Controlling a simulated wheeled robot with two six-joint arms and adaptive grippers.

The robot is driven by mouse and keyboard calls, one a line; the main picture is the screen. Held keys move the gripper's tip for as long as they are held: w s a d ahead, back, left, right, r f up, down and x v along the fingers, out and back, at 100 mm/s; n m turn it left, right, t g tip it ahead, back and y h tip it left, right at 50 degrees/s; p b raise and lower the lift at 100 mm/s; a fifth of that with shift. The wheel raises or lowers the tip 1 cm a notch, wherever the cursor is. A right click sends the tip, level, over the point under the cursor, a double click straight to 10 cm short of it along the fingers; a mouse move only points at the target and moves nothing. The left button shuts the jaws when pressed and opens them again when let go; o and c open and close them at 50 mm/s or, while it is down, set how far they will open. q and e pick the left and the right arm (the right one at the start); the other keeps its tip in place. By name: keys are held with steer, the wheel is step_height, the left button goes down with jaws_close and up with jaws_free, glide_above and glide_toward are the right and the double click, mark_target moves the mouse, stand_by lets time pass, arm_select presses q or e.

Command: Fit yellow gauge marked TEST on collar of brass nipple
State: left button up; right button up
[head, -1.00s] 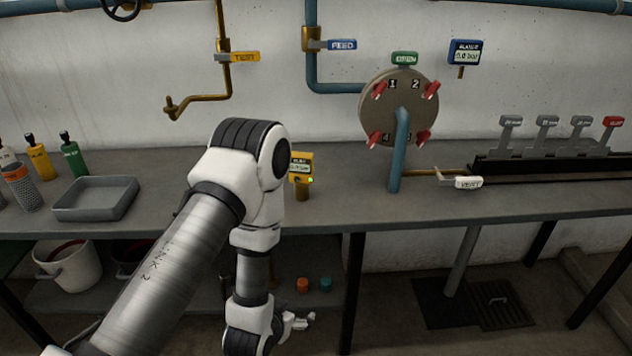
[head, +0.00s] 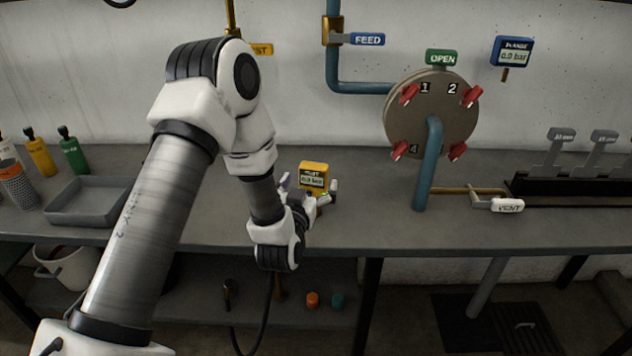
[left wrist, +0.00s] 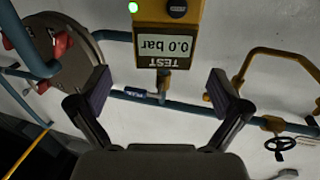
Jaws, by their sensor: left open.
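The yellow gauge marked TEST (head: 313,176) stands upright over the bench, its display reading 0.0 bar. My left gripper (head: 309,197) is open, with its fingers low around the gauge in the head view; contact cannot be told. In the left wrist view the gauge (left wrist: 168,42) appears upside down, beyond and between the spread fingers (left wrist: 160,92). The nipple's collar cannot be made out. My left arm hides the pipe's lower part in the head view. My right gripper is not in view.
The round plate (head: 432,115) with red clamps and a blue pipe (head: 425,175) stands right of the gauge. A blue gauge (head: 512,51) is on the wall. A grey tray (head: 88,202) and bottles are at left. The bench between gauge and blue pipe is clear.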

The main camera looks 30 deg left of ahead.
mark_target(312, 175)
arm_select(q)
steer(key=x, duration=0.3)
steer(key=f+p+x, duration=0.1)
steer(key=x, duration=0.1)
steer(key=shift+w+a, duration=0.25)
steer(key=shift+a, duration=0.1)
steer(key=shift+s+d+r, duration=0.15)
steer(key=shift+s+r, duration=0.05)
steer(key=shift+s, duration=0.05)
steer(key=shift+c, duration=0.4)
steer(key=shift+w+f, duration=0.1)
steer(key=c, duration=1.4)
